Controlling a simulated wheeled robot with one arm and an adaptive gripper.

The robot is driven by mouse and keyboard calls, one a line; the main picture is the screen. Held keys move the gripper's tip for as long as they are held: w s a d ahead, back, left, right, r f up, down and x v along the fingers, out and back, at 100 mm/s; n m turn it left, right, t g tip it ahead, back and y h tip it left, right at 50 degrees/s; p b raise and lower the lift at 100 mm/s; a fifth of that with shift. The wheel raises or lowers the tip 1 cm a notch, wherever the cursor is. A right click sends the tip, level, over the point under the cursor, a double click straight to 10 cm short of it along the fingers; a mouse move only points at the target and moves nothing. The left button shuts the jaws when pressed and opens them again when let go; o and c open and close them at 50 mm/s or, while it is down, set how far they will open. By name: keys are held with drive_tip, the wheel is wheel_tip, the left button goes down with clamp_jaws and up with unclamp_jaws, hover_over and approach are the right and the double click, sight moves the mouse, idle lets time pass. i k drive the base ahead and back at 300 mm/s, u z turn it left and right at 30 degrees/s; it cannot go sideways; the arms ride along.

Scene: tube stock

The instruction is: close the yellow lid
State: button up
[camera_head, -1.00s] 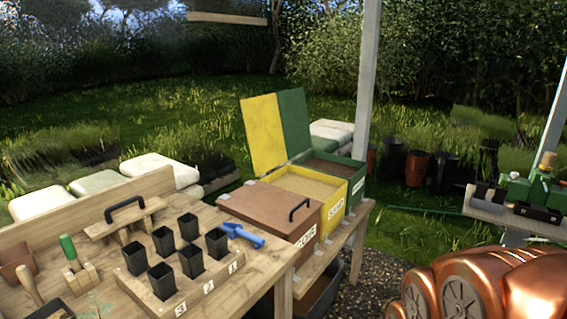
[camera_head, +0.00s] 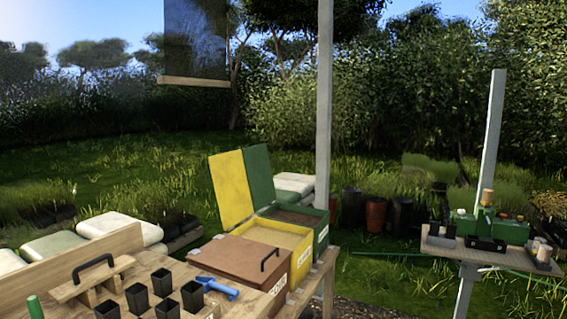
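The yellow lid (camera_head: 230,187) stands open, tilted up and back from the yellow box (camera_head: 301,262), which holds a sand-coloured fill. A green lid (camera_head: 259,175) stands open right beside it, over the green box (camera_head: 321,236) with dark fill. A brown box with its brown lid (camera_head: 236,260) shut sits in front of the yellow box. That lid has a black handle (camera_head: 269,257). My gripper is not in view.
The wooden bench (camera_head: 75,254) holds black pots (camera_head: 163,281), a blue trowel (camera_head: 216,288) and a black-handled wooden tool (camera_head: 93,277). A grey post (camera_head: 324,120) rises behind the boxes. A side table (camera_head: 459,250) stands at right. Grass lies between.

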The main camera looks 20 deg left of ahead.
sight(232, 185)
drive_tip(key=z, duration=0.05)
drive_tip(key=i, duration=2.55)
drive_tip(key=u, duration=1.35)
drive_tip(key=i, duration=0.95)
drive_tip(key=u, duration=1)
